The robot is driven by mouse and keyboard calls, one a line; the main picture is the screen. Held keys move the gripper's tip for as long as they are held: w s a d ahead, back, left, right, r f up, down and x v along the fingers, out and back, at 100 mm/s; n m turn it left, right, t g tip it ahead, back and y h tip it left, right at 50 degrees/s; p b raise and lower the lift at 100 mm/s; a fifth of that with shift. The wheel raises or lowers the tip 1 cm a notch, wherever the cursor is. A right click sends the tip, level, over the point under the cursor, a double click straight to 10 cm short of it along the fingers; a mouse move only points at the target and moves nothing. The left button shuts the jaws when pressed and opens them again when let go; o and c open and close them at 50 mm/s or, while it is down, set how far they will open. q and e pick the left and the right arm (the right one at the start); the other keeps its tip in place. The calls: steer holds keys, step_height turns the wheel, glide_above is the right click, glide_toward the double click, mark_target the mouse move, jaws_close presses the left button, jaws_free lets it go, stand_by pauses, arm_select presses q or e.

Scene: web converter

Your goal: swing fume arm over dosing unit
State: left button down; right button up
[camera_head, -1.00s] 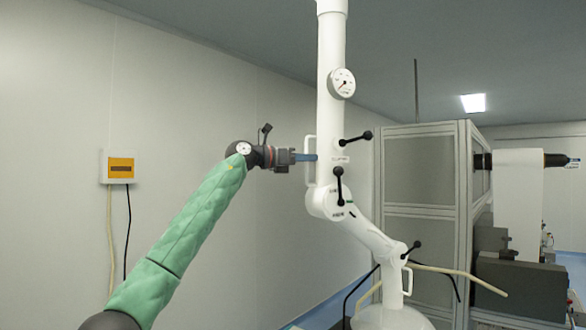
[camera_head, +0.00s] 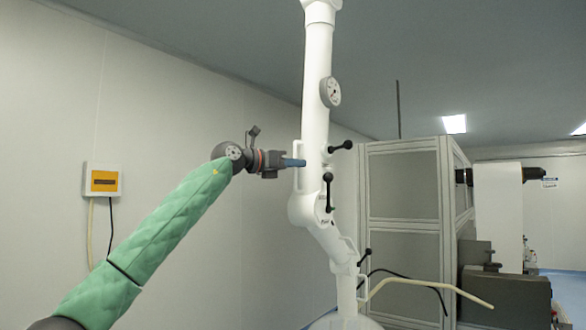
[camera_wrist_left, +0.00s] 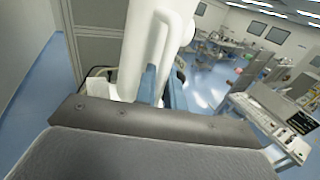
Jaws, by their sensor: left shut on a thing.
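The white fume arm (camera_head: 316,122) stands upright in the head view, with a round gauge (camera_head: 330,92) and black lever knobs. Its lower link slants down to the right from an elbow joint, and its top end runs out of the picture. My left gripper (camera_head: 298,163) reaches in from the left with blue fingers at the small side handle of the upper tube. In the left wrist view the blue fingers (camera_wrist_left: 162,84) close around the white handle bar (camera_wrist_left: 155,62) beside the fume arm's tube. I cannot identify the dosing unit. My right gripper is not in view.
A framed grey-panelled enclosure (camera_head: 405,225) stands right of the fume arm, with a white roll web (camera_head: 498,215) and dark machinery beyond. A yellow-fronted wall box (camera_head: 103,181) hangs at left. A bent pale tube (camera_head: 430,285) sticks out low at right. Benches fill the right of the wrist view.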

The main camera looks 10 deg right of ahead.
arm_select(q)
steer(key=shift+s+d+f, duration=0.1)
steer(key=shift+d+f, duration=0.05)
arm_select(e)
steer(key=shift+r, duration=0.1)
arm_select(q)
steer(key=c, duration=1.7)
jaws_free()
steer(key=shift+o, duration=0.3)
steer(key=shift+d, duration=0.1)
